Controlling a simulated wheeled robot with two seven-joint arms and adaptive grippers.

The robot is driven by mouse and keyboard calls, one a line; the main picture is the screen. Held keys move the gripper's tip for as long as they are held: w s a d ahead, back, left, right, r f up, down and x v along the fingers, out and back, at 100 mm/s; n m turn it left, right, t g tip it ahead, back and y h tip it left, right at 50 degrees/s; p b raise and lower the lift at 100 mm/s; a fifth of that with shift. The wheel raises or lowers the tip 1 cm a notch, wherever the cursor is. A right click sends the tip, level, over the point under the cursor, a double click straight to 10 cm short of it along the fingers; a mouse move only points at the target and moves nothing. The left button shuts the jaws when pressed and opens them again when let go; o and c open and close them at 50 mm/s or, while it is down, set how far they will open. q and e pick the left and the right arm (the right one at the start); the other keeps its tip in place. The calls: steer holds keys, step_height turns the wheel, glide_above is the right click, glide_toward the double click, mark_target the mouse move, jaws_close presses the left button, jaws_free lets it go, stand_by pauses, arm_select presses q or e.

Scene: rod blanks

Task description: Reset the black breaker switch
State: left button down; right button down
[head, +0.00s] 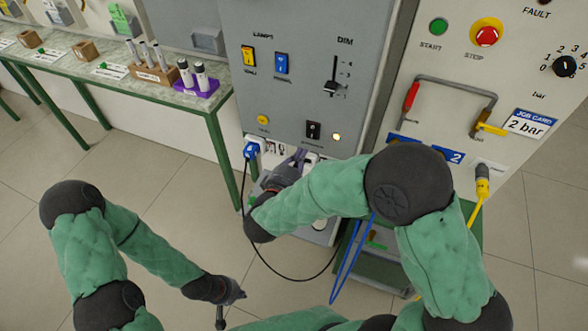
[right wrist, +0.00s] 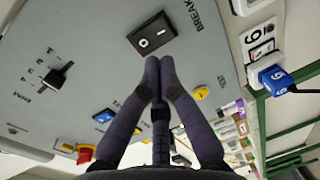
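The black breaker switch (head: 313,130) is on the lower part of the grey panel, with a lit amber lamp beside it. In the right wrist view the switch (right wrist: 152,34) shows its black face with white marks, just beyond the fingertips. My right gripper (head: 301,154) is just below the switch in the head view. In the right wrist view its fingertips (right wrist: 160,64) are together with nothing visible between them; contact with the switch cannot be told. My left gripper (head: 231,304) is low over the floor, away from the panel, its fingers apart and empty.
The panel also carries a yellow switch (head: 249,56), a blue switch (head: 281,63), a dimmer slider (head: 331,88) and a yellow button (head: 263,119). A workbench (head: 150,96) stands at left.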

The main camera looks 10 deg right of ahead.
mark_target(312, 135)
steer(key=b+x, duration=0.2)
steer(key=x, duration=0.4)
steer(key=shift+w+d+f, duration=0.1)
steer(key=shift+w+d, duration=0.1)
steer(key=shift+w, duration=0.1)
steer(key=shift+w+d+f+t, duration=0.15)
steer(key=shift+w+d+t, duration=0.1)
steer(key=shift+t, duration=0.05)
